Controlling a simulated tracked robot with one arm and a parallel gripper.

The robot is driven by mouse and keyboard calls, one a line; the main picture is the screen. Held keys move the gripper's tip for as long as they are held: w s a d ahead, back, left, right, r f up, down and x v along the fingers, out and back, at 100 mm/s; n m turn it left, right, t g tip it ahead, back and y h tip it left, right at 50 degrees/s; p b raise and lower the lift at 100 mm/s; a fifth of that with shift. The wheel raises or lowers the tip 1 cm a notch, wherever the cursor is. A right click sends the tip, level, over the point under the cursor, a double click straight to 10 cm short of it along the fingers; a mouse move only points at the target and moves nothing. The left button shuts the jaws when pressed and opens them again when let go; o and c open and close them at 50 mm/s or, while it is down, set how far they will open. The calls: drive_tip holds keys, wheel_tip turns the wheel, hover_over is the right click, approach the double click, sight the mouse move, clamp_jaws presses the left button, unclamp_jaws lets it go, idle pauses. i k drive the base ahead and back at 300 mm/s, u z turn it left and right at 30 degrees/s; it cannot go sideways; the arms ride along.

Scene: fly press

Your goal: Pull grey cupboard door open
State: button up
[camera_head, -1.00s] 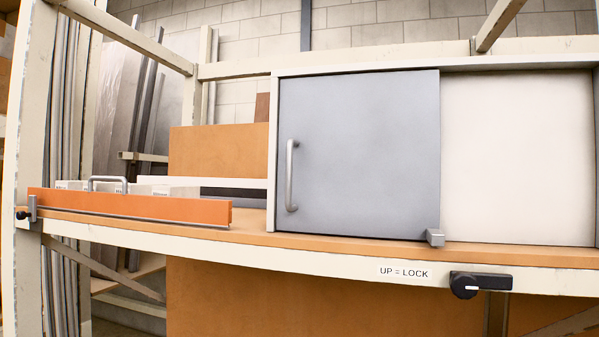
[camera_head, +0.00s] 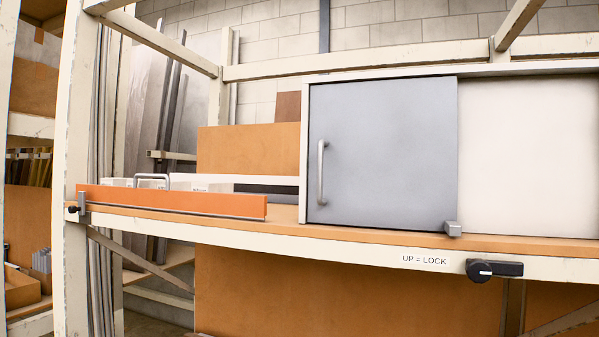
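The grey cupboard door (camera_head: 395,150) covers the left part of a white-framed cupboard (camera_head: 303,165) on the shelf. A vertical metal bar handle (camera_head: 321,172) sits near the door's left edge. A small grey block (camera_head: 453,228) stands at the door's lower right corner; I cannot tell whether it touches the door. A pale panel (camera_head: 530,155) fills the cupboard's right part. A black lever (camera_head: 494,269) on the shelf's front rail lies horizontal, pointing right, beside a label "UP = LOCK" (camera_head: 424,260). My gripper is not in view.
An orange board (camera_head: 170,202) runs along the shelf's front left, with a metal handle (camera_head: 153,180) and small white boxes behind it. Cream frame posts (camera_head: 75,170) and a diagonal brace (camera_head: 150,38) stand at left. Another rack with shelves (camera_head: 30,125) is at far left.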

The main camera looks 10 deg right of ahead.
sight(383, 155)
drive_tip(key=i, duration=0.95)
drive_tip(key=z, duration=0.25)
